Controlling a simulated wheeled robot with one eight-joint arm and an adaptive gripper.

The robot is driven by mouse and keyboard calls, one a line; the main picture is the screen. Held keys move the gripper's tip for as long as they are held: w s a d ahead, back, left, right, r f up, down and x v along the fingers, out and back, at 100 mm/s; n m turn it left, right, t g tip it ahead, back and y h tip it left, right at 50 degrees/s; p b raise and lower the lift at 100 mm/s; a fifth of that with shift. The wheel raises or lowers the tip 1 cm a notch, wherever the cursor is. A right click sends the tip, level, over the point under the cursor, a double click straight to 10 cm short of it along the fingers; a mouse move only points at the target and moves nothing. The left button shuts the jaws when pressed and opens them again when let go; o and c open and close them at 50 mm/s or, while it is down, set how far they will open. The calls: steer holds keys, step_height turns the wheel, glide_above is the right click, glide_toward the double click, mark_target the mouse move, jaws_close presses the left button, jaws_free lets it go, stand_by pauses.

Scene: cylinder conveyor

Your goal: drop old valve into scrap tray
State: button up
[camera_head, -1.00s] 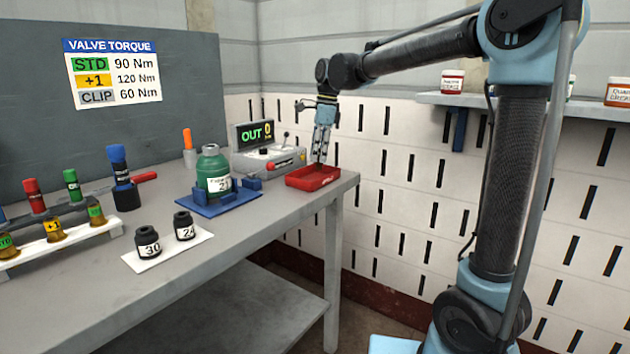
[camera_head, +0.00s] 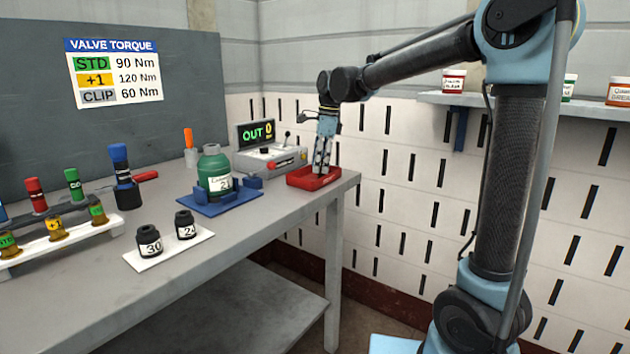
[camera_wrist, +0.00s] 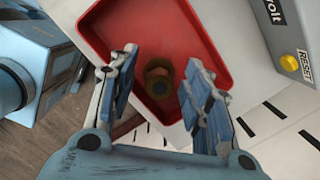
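The red scrap tray (camera_head: 334,180) sits at the far right end of the bench, and its red floor fills the middle of the wrist view (camera_wrist: 110,30). The old valve, a small round brass and dark piece (camera_wrist: 160,80), shows in the wrist view over the tray floor. My gripper (camera_head: 321,172) points down into the tray. In the wrist view its two fingers (camera_wrist: 162,62) are spread wide, with the valve between them and clear gaps on both sides. In the head view the valve is hidden.
A green bottle (camera_head: 214,165) stands in a blue fixture (camera_head: 205,207) left of the tray. A grey control box (camera_head: 270,160) with an "OUT 0" display (camera_head: 256,133) stands behind it. The white slotted wall (camera_head: 400,200) is close on the right.

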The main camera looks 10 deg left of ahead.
step_height(320, 180, up, 12)
steer(key=d, duration=0.1)
steer(key=shift+w+d, duration=0.35)
steer(key=shift+d+f, duration=0.1)
steer(key=shift+f, duration=0.05)
steer(key=s+d+f+n+t, duration=0.1)
steer(key=s+d+f+n, duration=0.2)
steer(key=d, duration=0.5)
steer(key=s+d+f+n, duration=0.25)
steer(key=d+f, duration=0.25)
steer(key=d, duration=0.4)
steer(key=s+d+f+n+t, duration=0.15)
steer(key=s+d+f, duration=0.25)
steer(key=d, duration=0.4)
steer(key=s+d+f+n+h, duration=0.1)
steer(key=s+d+f+n, duration=0.2)
steer(key=s+d+f, duration=0.4)
steer(key=s+d+f+n, duration=0.4)
steer(key=s+d+f, duration=0.2)
steer(key=f, duration=0.7)
steer(key=shift+s+d+n+h, duration=0.3)
steer(key=shift+s+d+h, duration=0.1)
steer(key=shift+s, duration=0.4)
